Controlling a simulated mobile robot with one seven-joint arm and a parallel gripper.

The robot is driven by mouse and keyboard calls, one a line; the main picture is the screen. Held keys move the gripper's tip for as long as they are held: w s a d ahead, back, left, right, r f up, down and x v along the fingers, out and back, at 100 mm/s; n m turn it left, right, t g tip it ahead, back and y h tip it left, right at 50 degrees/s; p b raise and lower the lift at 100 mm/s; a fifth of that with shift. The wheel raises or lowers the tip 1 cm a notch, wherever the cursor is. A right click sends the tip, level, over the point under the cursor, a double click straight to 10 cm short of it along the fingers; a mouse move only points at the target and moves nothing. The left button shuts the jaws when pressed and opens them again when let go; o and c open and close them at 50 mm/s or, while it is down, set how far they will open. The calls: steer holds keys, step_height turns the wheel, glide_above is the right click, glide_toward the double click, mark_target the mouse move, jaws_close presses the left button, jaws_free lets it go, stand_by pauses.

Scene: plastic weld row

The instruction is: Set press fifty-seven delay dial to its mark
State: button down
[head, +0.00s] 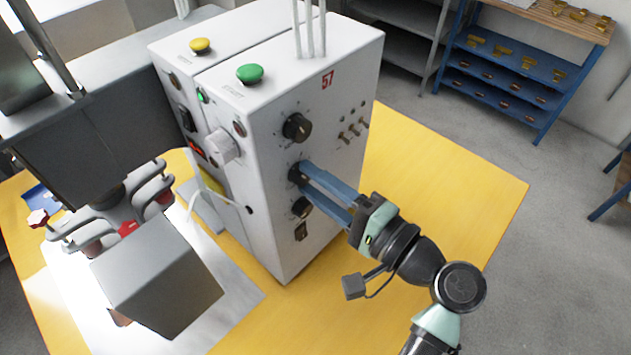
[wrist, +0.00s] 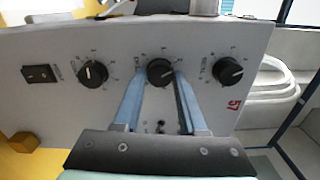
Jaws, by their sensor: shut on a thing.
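The press cabinet (head: 262,150) is a white box with a red 57 near the top of its dial face. That face carries a column of three black dials. My gripper (head: 304,171) has its two long blue fingers at the middle dial (wrist: 160,71), shut on it from both sides. In the wrist view the fingers hide part of the scale and lettering around this dial, and its pointer is hard to make out. An upper dial (head: 297,127) and a lower dial (head: 302,207) stand clear of the fingers. The small label beside the held dial is too blurred to read surely.
A rocker switch (wrist: 41,73) sits beyond the lower dial. Several toggle switches (head: 350,131) are beside the upper dial. A green button (head: 250,73) is on top. The yellow table (head: 440,185) is clear right of the cabinet; the press head (head: 95,130) stands left.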

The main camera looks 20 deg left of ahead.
steer(key=shift+c, duration=2.4)
jaws_free()
steer(key=b+v, duration=0.3)
steer(key=v, duration=1)
